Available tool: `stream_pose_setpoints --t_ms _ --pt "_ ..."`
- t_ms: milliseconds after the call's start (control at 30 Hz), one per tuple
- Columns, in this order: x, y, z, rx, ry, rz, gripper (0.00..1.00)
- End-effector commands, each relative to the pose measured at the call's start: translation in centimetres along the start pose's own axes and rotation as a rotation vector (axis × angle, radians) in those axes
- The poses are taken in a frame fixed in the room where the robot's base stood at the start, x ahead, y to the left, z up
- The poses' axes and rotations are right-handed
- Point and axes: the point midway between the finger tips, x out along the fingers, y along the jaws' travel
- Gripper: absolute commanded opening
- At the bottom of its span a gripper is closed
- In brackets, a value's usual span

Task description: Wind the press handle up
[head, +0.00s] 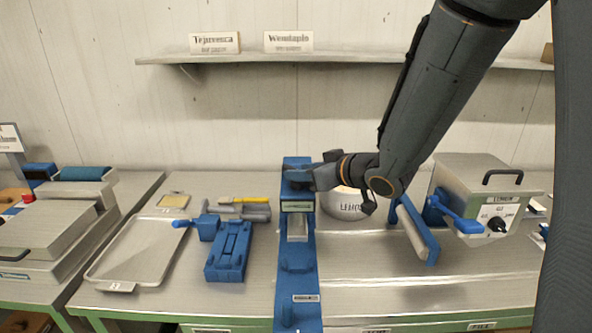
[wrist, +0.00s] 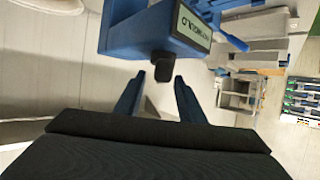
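A tall blue stand (head: 298,262), which looks like the press, rises from the middle of the bench, with a small label near its top. In the wrist view its blue head (wrist: 150,28) and label fill the upper middle. A dark knob (wrist: 162,65), probably the press handle, sticks out below the head. My gripper (wrist: 158,85) has its two blue fingers apart, with the knob just beyond and between their tips. I cannot tell whether they touch it. In the head view my gripper (head: 312,177) is at the top of the stand, its fingertips unclear.
A blue lever device (head: 228,250) and a metal tray (head: 135,250) lie left of the stand. A white round vessel (head: 343,204) stands just right of it, partly behind my arm. Farther right are a blue-edged board (head: 418,230) and a metal box (head: 480,180) with a blue crank.

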Motion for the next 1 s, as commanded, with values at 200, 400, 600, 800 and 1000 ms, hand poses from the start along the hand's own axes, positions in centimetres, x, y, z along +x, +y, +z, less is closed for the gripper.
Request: stream_pose_setpoints --t_ms 200,400,600,800,1000 --pt "2.1 -0.1 0.0 0.000 -0.001 -0.001 0.36" --pt "2.7 0.0 0.0 0.001 0.000 0.000 0.36" --pt "2.7 0.0 0.0 0.000 0.000 0.000 0.36" --pt "2.7 0.0 0.0 0.000 0.000 0.000 0.04" --pt "2.6 0.0 0.0 -0.001 0.000 -0.004 0.00"
